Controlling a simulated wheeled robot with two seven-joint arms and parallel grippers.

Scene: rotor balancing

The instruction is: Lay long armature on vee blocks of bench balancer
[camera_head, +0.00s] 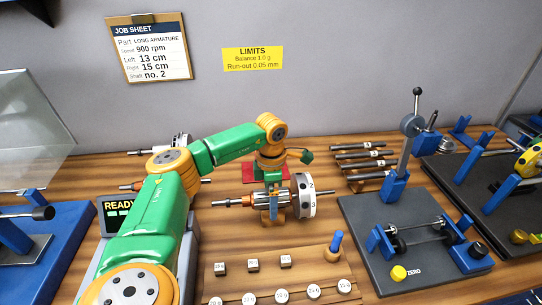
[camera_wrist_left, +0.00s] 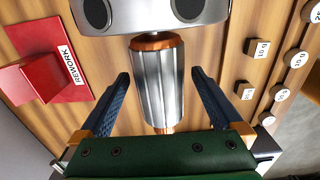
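An armature (camera_head: 279,197) with a silver core, a thin shaft to the left and a numbered pale disc (camera_head: 304,195) at its right end lies over the wooden bench. My left gripper (camera_head: 271,196) reaches down around its core. In the left wrist view, the fingers of my left gripper (camera_wrist_left: 163,85) stand either side of the silver core (camera_wrist_left: 158,82), with a gap on each side. A blue balancer (camera_head: 62,240) with upright supports stands at the left. A dark balancer (camera_head: 375,210) with blue supports carries a shaft with small discs. I cannot tell which is the bench balancer. My right gripper is not visible.
A red rework tray (camera_wrist_left: 72,92) lies beside my left gripper. Several small weights (camera_head: 281,296) sit on a board in front. Dark shafts (camera_head: 362,156) lie behind to the right. A READY display (camera_head: 118,205) is partly hidden by my arm. A clear guard (camera_head: 30,120) stands at far left.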

